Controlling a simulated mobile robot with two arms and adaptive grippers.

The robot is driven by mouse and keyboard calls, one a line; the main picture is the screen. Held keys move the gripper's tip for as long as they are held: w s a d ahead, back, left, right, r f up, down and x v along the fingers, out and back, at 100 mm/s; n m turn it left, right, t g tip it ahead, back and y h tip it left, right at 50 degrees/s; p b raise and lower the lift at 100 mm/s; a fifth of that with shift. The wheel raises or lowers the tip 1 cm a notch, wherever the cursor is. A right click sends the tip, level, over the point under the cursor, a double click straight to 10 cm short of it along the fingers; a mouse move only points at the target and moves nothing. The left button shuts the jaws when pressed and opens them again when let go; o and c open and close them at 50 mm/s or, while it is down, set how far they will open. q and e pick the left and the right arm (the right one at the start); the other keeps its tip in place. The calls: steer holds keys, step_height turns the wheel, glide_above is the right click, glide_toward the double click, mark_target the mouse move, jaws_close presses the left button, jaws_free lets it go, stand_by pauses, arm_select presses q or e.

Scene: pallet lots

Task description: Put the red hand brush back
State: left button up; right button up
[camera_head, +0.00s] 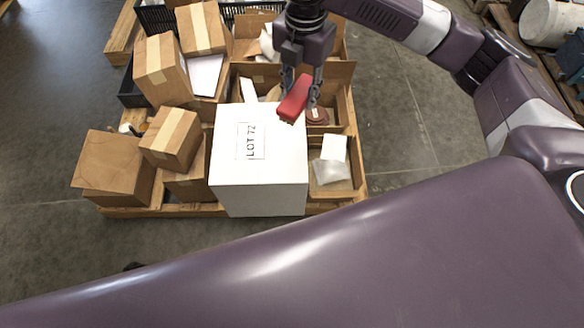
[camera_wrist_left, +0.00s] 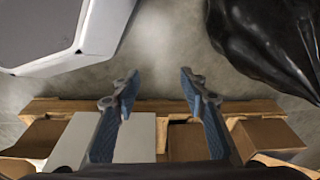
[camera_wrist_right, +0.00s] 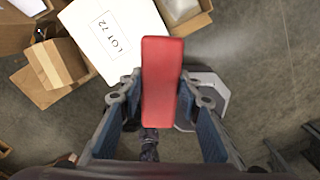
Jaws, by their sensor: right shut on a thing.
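The red hand brush (camera_head: 295,98) is held by my right gripper (camera_head: 302,88) above the pallet, just over the back right corner of the white LOT 72 box. In the right wrist view the brush (camera_wrist_right: 162,80) lies lengthwise between the two fingers, and my right gripper (camera_wrist_right: 158,105) is shut on it. My left gripper (camera_wrist_left: 158,88) shows in the left wrist view with its fingers wide apart and nothing between them. It is not in the head view.
The white LOT 72 box (camera_head: 258,180) stands on the wooden pallet (camera_head: 205,210). Several cardboard boxes (camera_head: 112,165) are stacked to its left. Open cardboard compartments with small items (camera_head: 332,172) lie to its right. The floor right of the pallet is clear.

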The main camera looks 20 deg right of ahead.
step_height(320, 180, down, 10)
steer(key=w+n+b, duration=0.3)
steer(key=n+b, duration=0.4)
steer(key=n, duration=0.2)
arm_select(q)
steer(key=w+f, duration=0.3)
steer(key=w, duration=0.1)
arm_select(e)
steer(key=n+b, duration=0.2)
steer(key=b, duration=0.2)
glide_above(291, 159)
step_height(291, 159, down, 16)
steer(key=shift+f, duration=0.25)
step_height(291, 159, down, 4)
steer(key=shift+s+f+b, duration=0.1)
steer(key=shift+f+b, duration=0.1)
steer(key=shift+b, duration=0.4)
steer(key=shift+f, duration=0.25)
arm_select(q)
step_height(291, 159, up, 16)
steer(key=w+t, duration=0.1)
steer(key=shift+w+d+f, duration=0.2)
steer(key=shift+w+d, duration=0.05)
steer(key=shift+w, duration=0.1)
arm_select(e)
steer(key=shift+f, duration=0.1)
